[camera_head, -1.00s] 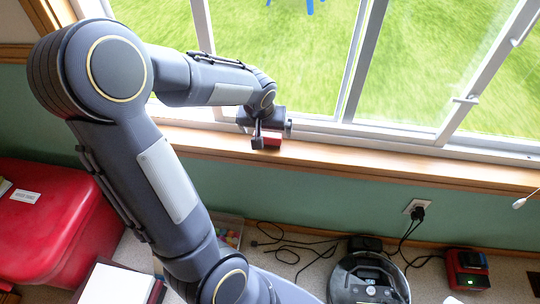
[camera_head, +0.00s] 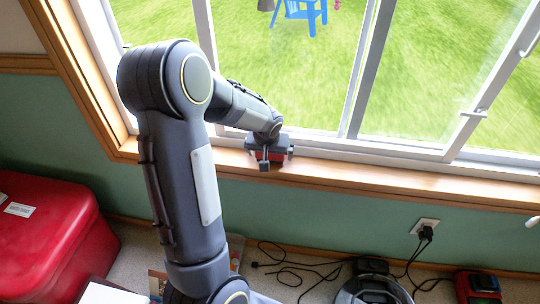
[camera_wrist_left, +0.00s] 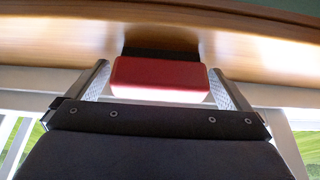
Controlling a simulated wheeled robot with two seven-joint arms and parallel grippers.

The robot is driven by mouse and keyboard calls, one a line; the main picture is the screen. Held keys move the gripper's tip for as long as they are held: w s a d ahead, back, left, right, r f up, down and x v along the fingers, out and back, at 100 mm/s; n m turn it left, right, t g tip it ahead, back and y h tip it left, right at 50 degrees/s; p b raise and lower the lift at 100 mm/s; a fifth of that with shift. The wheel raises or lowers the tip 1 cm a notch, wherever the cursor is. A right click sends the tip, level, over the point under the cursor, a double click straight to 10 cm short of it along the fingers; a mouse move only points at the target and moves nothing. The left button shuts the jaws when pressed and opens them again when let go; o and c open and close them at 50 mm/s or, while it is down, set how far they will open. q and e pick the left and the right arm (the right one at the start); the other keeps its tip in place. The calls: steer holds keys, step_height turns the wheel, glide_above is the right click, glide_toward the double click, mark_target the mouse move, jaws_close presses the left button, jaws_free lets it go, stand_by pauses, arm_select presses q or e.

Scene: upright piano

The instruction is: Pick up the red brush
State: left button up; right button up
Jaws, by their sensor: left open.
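The red brush (camera_wrist_left: 158,77) shows in the left wrist view as a red block with a dark strip along its far side, against the wooden window sill. In the head view only a little of its red (camera_head: 278,157) shows at the sill, mostly hidden by my gripper. My left gripper (camera_head: 268,162) is open at the sill. In the wrist view the open jaws (camera_wrist_left: 160,88) have one finger on each side of the red block, with a gap at both sides. My right gripper is not in view.
The window frame (camera_head: 350,130) rises right behind the sill (camera_head: 400,185). Below the sill are a green wall, a red bin (camera_head: 45,235) at left, and a robot vacuum (camera_head: 372,290), cables and a red device (camera_head: 480,287) on the floor. The sill to the right is clear.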

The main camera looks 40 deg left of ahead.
arm_select(q)
steer(key=c, duration=0.9)
steer(key=shift+r, duration=0.1)
steer(key=shift+r, duration=0.45)
step_height(320, 180, up, 2)
steer(key=shift+r+p, duration=0.15)
steer(key=shift+p, duration=0.45)
steer(key=s+d+r+p, duration=0.3)
steer(key=s+d+r, duration=0.4)
steer(key=s+r, duration=0.4)
steer(key=w+d+f+m+h, duration=0.2)
steer(key=w+d+f+m, duration=0.45)
steer(key=w+d, duration=0.55)
steer(key=p+v, duration=1)
steer(key=p, duration=0.9)
steer(key=shift+r+n+t+p, duration=0.3)
steer(key=shift+r+n, duration=0.05)
